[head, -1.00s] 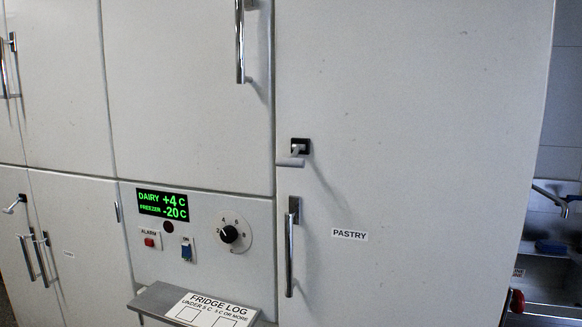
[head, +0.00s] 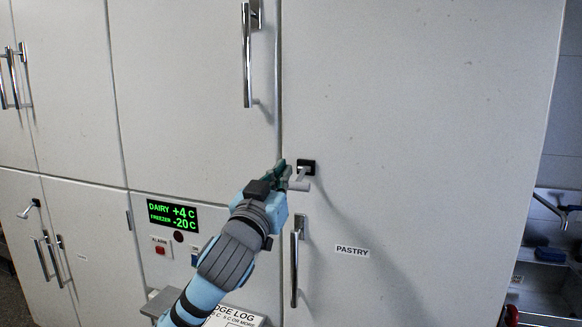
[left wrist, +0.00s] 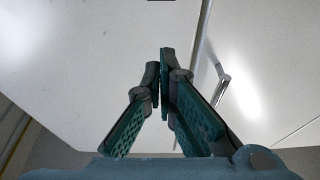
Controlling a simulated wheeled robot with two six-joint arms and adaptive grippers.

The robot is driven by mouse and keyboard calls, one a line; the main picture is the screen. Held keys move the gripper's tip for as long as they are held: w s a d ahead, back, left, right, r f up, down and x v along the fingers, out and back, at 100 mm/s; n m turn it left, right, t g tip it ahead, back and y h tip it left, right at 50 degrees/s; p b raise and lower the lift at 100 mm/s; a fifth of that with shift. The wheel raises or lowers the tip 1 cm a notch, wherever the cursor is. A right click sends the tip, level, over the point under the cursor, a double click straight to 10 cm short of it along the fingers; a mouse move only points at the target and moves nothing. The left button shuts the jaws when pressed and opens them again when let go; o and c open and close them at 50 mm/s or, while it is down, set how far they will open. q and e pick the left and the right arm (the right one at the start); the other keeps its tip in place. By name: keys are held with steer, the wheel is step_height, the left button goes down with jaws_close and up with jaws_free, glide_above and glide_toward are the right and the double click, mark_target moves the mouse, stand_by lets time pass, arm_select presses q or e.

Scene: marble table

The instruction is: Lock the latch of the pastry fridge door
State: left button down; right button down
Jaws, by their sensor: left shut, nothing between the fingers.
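The pastry fridge door (head: 420,150) is a large pale panel with a "PASTRY" label (head: 352,250). Its latch (head: 304,170) has a black square base and a light grey lever. The lever reaches down and roughly sideways from the base, its left end close to my fingers. My left gripper (head: 283,170) is shut and empty, just left of the latch; I cannot tell whether it touches the lever. My right gripper is not in view.
Another bar handle (head: 247,55) stands at upper left. The display panel (head: 173,214) and a log shelf lie lower left, partly behind my arm.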

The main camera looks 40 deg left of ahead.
mark_target(298, 186)
arm_select(q)
steer(key=w+a+f, duration=0.1)
steer(key=w+f, duration=0.1)
steer(key=w, duration=0.3)
steer(key=shift+a+f+p, duration=0.3)
steer(key=shift+a+f, duration=0.05)
steer(key=f+b, duration=0.1)
steer(key=b, duration=0.1)
steer(key=f+t+b, duration=0.1)
steer(key=b, duration=0.1)
steer(key=f+b, duration=0.1)
steer(key=b, duration=0.1)
steer(key=shift+w+t+b, duration=0.25)
steer(key=shift+t+b, duration=0.05)
steer(key=shift+b, duration=0.05)
steer(key=shift+r, duration=0.1)
